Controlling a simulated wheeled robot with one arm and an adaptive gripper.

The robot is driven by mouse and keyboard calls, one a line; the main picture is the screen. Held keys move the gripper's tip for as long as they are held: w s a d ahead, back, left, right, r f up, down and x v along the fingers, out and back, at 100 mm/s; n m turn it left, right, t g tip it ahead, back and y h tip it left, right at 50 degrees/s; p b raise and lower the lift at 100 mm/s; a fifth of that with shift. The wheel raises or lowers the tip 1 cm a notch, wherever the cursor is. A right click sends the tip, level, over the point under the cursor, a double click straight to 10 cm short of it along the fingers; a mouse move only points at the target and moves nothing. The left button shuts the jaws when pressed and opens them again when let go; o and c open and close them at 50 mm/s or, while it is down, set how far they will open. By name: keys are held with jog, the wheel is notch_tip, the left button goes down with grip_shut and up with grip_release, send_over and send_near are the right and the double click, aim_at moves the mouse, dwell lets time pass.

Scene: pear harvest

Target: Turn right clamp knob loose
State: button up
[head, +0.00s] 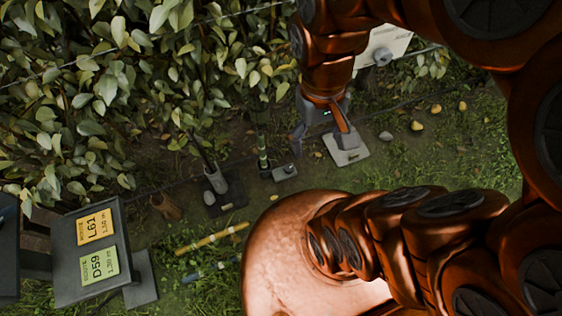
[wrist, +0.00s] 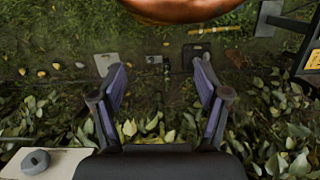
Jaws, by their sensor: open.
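A round grey knob (head: 383,57) sits on a pale panel (head: 398,42) at the upper right of the head view, partly behind my arm. It also shows at the lower left of the wrist view (wrist: 36,161). I cannot tell for certain that it is the right clamp knob. My gripper (head: 323,132) hangs to the left of and below that knob in the head view. Its two fingers are spread with nothing between them in the wrist view (wrist: 159,82), and the knob lies outside them.
A pale plate (head: 341,153), a small grey plate (head: 285,173) and a dark base with a post (head: 227,197) stand on the ground. Leafy branches (head: 105,95) fill the upper left. A label stand (head: 72,285) is at the lower left. Several pears (head: 417,126) lie on the grass.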

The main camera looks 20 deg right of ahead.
jog(key=w+d+f+m+b, duration=0.2)
jog(key=w+f+b, duration=1.05)
jog(key=f, duration=0.55)
jog(key=m+t+b, duration=0.2)
jog(key=m+b, duration=0.4)
jog(key=b, duration=2.6)
send_over(289, 168)
notch_tip(289, 168, down, 65)
jog(key=shift+f, duration=0.1)
jog(key=shift+w+f+b, duration=0.1)
jog(key=shift+f+b, duration=1.7)
jog(key=shift+f, duration=2.45)
jog(key=c, duration=1.2)
jog(key=shift+o, duration=0.2)
jog(key=shift+r, duration=0.1)
